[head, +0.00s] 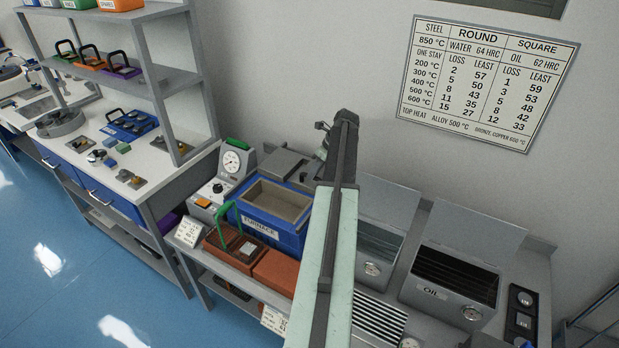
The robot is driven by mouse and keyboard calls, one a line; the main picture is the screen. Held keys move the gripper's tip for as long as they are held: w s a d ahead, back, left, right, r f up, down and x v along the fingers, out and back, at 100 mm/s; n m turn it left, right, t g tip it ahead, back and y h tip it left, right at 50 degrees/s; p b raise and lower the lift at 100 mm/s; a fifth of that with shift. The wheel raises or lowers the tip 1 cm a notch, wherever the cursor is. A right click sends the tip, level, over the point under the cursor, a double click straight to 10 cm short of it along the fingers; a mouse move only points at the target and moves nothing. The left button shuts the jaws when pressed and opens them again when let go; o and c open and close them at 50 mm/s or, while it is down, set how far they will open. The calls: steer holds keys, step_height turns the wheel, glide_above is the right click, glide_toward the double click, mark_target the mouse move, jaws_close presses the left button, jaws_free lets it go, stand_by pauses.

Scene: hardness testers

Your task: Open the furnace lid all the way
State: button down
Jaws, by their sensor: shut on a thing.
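The furnace (262,236) is a blue box with a label on its front, left of my arm on the bench. Its top is open and shows a beige, empty-looking chamber. The furnace lid (284,164) appears as a grey slab raised behind the chamber; my arm hides its right part. My gripper (322,140) is at the far end of my arm, by the lid's right side, small and partly hidden. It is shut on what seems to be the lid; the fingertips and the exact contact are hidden.
A brown tray (238,248) with a green handle stands in front of the furnace. A dial gauge unit (234,165) is at its left. The oil tank (452,278) and another grey tank (378,250) stand right of my arm. The wall is close behind.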

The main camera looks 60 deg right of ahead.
steer(key=shift+a, duration=0.15)
steer(key=c, duration=1.4)
jaws_free()
steer(key=shift+o, duration=0.2)
steer(key=p+v, duration=0.7)
steer(key=shift+r, duration=0.4)
steer(key=shift+s, duration=0.1)
